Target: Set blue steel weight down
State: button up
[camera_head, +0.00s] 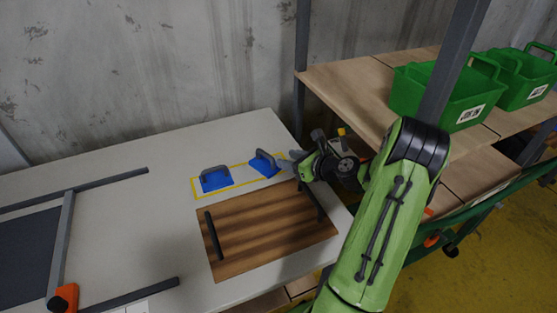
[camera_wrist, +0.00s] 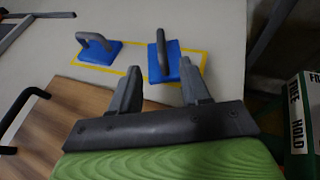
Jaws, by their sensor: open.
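Two blue steel weights with grey handles stand on the white table, within a yellow outlined rectangle. The left weight (camera_head: 216,180) also shows in the wrist view (camera_wrist: 101,52). The right weight (camera_head: 264,166) is nearer my gripper; in the wrist view (camera_wrist: 176,67) it lies just beyond the fingertips. My gripper (camera_head: 287,160) is open and empty, to the right of the right weight. In the wrist view, its two fingers (camera_wrist: 160,82) are spread apart, with the right weight's handle above the gap between them. Whether the fingers touch the weight cannot be told.
A wooden board (camera_head: 262,232) with two dark handles lies in front of the yellow outline (camera_head: 195,192). Dark metal bars and an orange clamp (camera_head: 65,296) lie at left on the white table (camera_head: 150,200). A shelf with green crates (camera_head: 450,100) stands at right.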

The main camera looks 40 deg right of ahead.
jog(key=s+a+r+n+g, duration=0.2)
jog(key=a+r+n+g, duration=0.15)
jog(key=a+n, duration=0.7)
jog(key=s+a+r+n+g, duration=0.3)
jog(key=a+r+n, duration=0.2)
jog(key=a+n, duration=0.5)
jog(key=s+a+r+n+h, duration=0.1)
jog(key=s+a+r+n, duration=0.1)
jog(key=s+n, duration=0.5)
jog(key=s+a+r+n+g, duration=0.1)
jog(key=s+a+r+n, duration=0.2)
jog(key=s, duration=0.9)
jog(key=a+n, duration=0.1)
jog(key=n, duration=0.2)
jog(key=shift+a+n+h, duration=0.3)
jog(key=shift+n+h, duration=0.05)
jog(key=shift+h, duration=0.05)
